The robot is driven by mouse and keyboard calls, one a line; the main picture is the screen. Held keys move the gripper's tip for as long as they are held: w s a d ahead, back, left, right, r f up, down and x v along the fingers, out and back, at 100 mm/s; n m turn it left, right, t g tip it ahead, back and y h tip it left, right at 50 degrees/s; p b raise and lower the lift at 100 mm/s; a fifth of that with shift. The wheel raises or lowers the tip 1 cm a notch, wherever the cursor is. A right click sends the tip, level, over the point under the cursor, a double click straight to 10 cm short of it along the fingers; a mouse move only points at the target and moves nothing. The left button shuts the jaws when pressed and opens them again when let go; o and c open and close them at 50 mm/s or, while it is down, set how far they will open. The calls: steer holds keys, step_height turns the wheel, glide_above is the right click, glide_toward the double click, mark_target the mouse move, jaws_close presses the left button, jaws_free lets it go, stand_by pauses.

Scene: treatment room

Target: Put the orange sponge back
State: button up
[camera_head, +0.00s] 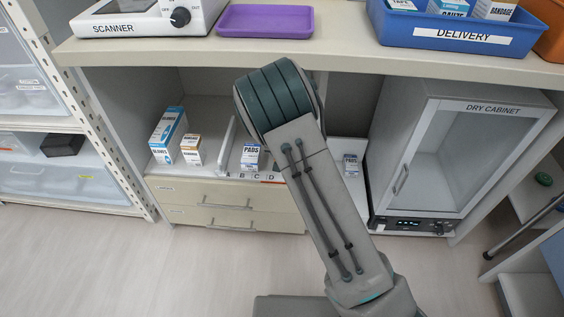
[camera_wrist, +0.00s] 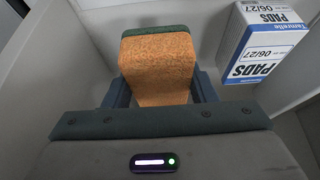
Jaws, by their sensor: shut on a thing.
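The orange sponge (camera_wrist: 158,60), with a dark green layer along its far edge, is in the wrist view. My gripper (camera_wrist: 160,88) is shut on it, with one dark finger on each side. The sponge is between pale upright walls, over a light surface; whether it touches that surface I cannot tell. In the head view my arm covers the gripper and the sponge, in front of the shelf under the counter.
A PADS box (camera_wrist: 263,42) stands close right of the sponge. Under the counter (camera_head: 345,57) are a lettered shelf edge, another view of a PADS box (camera_head: 252,158), glove boxes (camera_head: 168,136) and a dry cabinet (camera_head: 450,150). A purple tray (camera_head: 265,20) and blue DELIVERY bin (camera_head: 455,36) are on top.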

steer(key=shift+a+f+b, duration=0.1)
steer(key=shift+f+b, duration=0.4)
steer(key=shift+f, duration=1.3)
steer(key=shift+f+b, duration=0.3)
steer(key=shift+f, duration=0.2)
steer(key=o, duration=0.9)
steer(key=shift+r, duration=0.1)
